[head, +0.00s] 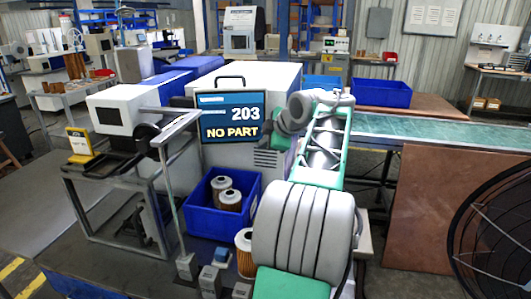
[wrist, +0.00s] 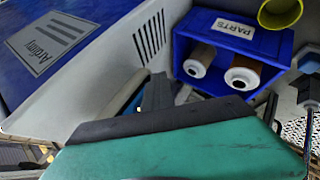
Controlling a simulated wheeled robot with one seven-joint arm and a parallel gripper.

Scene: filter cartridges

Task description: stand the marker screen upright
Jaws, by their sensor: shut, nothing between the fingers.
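The marker screen (head: 231,118) is a dark-framed blue panel reading "203" and "NO PART". In the head view it stands in front of the white machine housing, facing me, its side edges leaning slightly. I cannot tell how far it tips back. My arm reaches up to the right of the screen, with my wrist close to its right edge and the fingers not clear there. In the wrist view my gripper (wrist: 157,92) is shut and empty, beyond the green hand casing. I cannot make out the screen in the wrist view.
A blue bin (head: 194,219) with filter cartridges (head: 229,194) sits below the screen; it also shows in the wrist view (wrist: 184,84). A thin metal post (head: 172,190) with a top arm stands left of it. A green conveyor (head: 440,132) runs at right.

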